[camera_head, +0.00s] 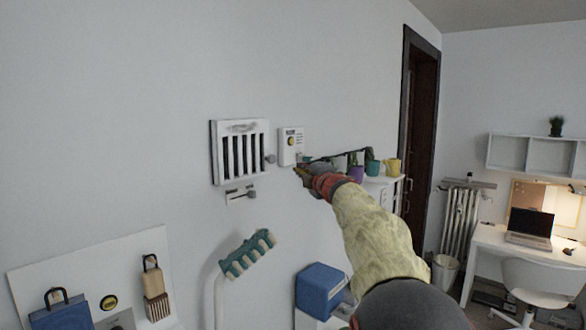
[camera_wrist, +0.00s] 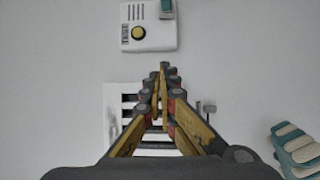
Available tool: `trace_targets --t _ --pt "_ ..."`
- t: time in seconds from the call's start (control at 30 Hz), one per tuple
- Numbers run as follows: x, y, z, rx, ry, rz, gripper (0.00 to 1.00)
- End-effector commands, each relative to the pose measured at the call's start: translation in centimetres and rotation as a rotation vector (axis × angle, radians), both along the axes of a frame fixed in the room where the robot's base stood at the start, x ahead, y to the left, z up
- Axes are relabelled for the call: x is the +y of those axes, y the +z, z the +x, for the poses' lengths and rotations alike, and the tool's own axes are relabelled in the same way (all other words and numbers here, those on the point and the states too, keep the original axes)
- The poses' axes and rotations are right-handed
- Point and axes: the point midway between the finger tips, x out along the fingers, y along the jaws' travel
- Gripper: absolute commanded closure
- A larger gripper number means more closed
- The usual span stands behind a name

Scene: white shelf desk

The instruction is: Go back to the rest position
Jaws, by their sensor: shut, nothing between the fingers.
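My gripper (camera_head: 299,170) is at the end of my outstretched arm in the head view, in front of the wall. In the wrist view my gripper (camera_wrist: 162,72) has its two yellow-and-black fingers meeting at the tips, with nothing held. The fingertips point toward a white wall box (camera_head: 291,146) with a yellow round button. That box also shows in the wrist view (camera_wrist: 148,22), just beyond the fingertips. I cannot tell whether the tips touch anything.
A white slatted vent (camera_head: 240,152) and a small slider (camera_head: 240,195) are on the wall to the left. A teal ridged handle (camera_head: 247,254) stands below. Cups (camera_head: 392,167) sit on a shelf behind my arm. A white desk (camera_head: 505,246) and chair are far right.

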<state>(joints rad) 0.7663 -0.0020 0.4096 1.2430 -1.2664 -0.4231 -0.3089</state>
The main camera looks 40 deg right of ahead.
Motion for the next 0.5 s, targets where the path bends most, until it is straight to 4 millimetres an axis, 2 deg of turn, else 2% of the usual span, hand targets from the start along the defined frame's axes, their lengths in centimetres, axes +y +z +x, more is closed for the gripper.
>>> trace_targets --t 0.03,0.2,0.5 --pt "-0.2 0.0 -1.1 -0.001 -0.003 -0.001 1.0" --pt "-0.5 -0.1 -3.5 -0.001 -0.002 -0.001 1.0" --pt "-0.7 -0.2 -4.7 0.0 0.0 -0.001 1.0"
